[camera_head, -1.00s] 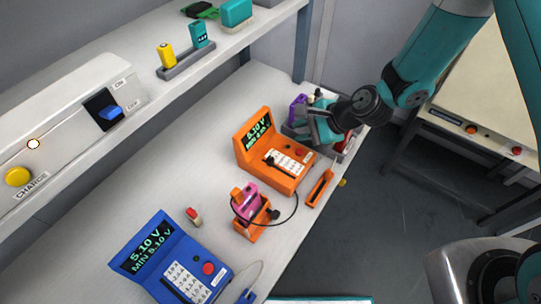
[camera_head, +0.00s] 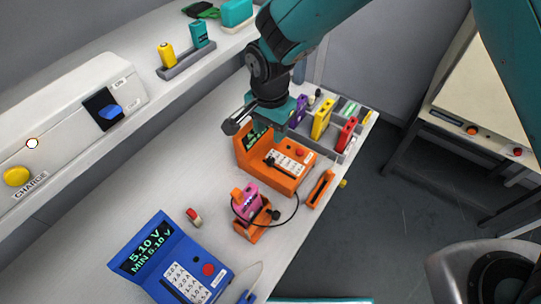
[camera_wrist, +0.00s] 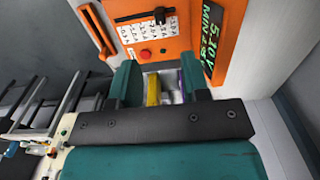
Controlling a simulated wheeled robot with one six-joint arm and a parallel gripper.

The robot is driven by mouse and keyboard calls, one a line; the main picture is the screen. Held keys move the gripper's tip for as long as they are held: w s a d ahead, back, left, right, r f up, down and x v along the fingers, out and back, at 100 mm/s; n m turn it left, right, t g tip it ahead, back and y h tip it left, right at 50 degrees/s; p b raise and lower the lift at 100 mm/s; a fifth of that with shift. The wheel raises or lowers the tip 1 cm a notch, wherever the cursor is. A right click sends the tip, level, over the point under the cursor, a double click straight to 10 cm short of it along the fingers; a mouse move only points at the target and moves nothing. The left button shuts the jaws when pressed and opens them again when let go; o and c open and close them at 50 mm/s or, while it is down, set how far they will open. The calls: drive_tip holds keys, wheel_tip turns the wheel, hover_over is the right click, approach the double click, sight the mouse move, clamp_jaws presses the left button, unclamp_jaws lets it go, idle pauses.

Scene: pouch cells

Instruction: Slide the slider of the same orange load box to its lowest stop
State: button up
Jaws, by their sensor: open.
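The orange load box (camera_head: 280,178) stands on the bench, with a tilted display at its back and a white label panel. Its slider (camera_head: 270,161) is a black knob at the panel's left in the head view. My gripper (camera_head: 284,118) is above the box's far side and hides part of the display. In the wrist view, my gripper (camera_wrist: 160,78) has its two teal fingers apart, nothing between them, and the box beyond.
A pink cell (camera_head: 247,202) with a black cable sits in an orange holder in front of the box. An orange slotted piece (camera_head: 320,188) lies right of it. A divided tray with yellow (camera_head: 321,118) and red (camera_head: 347,134) cells stands behind. A blue load box (camera_head: 172,262) is nearer.

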sight(271, 159)
wheel_tip(271, 159, down, 12)
drive_tip(key=shift+r+p, duration=0.1)
drive_tip(key=shift+p, duration=1.1)
clamp_jaws()
